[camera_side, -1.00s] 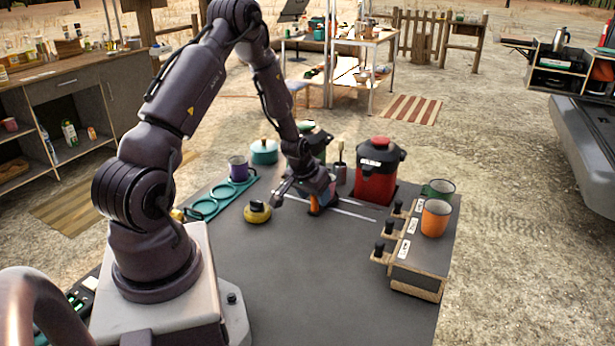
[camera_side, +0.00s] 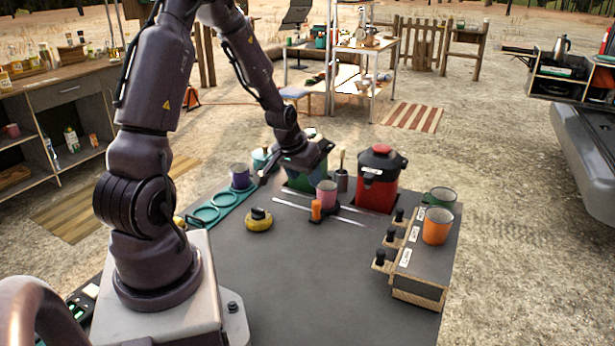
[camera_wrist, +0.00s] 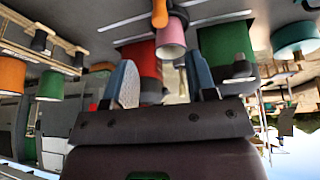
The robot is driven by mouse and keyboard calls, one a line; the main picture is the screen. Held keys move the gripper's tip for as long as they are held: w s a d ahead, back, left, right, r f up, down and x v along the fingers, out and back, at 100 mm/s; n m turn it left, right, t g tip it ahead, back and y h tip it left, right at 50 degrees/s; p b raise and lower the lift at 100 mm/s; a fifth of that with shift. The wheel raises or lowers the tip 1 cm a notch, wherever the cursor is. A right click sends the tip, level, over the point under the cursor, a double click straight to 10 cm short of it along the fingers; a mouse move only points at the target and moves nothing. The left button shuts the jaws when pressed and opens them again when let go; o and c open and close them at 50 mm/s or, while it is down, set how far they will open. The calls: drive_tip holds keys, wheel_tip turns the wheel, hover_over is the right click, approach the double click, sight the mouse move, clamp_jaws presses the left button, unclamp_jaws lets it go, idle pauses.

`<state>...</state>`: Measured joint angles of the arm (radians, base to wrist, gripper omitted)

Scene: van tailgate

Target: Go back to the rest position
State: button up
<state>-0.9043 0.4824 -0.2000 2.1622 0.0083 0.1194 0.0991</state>
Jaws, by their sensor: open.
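My gripper (camera_side: 292,172) is above the table in the side view, just behind and above a pink mug (camera_side: 326,194). Its jaws are apart and hold nothing. In the wrist view my gripper (camera_wrist: 162,82) shows two separated fingers, and the pink mug (camera_wrist: 171,38) hangs upside down in the picture beyond them, with clear space to the fingertips. An orange piece (camera_side: 316,210) stands at the front of the pink mug; I cannot tell whether it is its handle.
A red canister (camera_side: 377,185) and a green one (camera_side: 303,178) stand at the back. A purple mug (camera_side: 239,176) sits by a teal ring holder (camera_side: 206,214). A yellow item (camera_side: 259,220) lies left of centre. A box (camera_side: 420,250) bears an orange cup (camera_side: 437,226). The front table is clear.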

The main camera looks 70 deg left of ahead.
drive_tip(key=s+d+r+m+h, duration=0.1)
drive_tip(key=s+d+r+m, duration=0.2)
drive_tip(key=d+r, duration=0.7)
drive_tip(key=s+d+r+m+t+h, duration=0.1)
drive_tip(key=s+d+r+m, duration=0.3)
drive_tip(key=s+d+r, duration=0.3)
drive_tip(key=d+r, duration=0.4)
drive_tip(key=d, duration=0.4)
drive_tip(key=shift+s+r+t, duration=0.2)
drive_tip(key=shift+s+t, duration=0.1)
drive_tip(key=shift+s, duration=0.1)
drive_tip(key=shift+d, duration=0.1)
drive_tip(key=shift+c, duration=0.3)
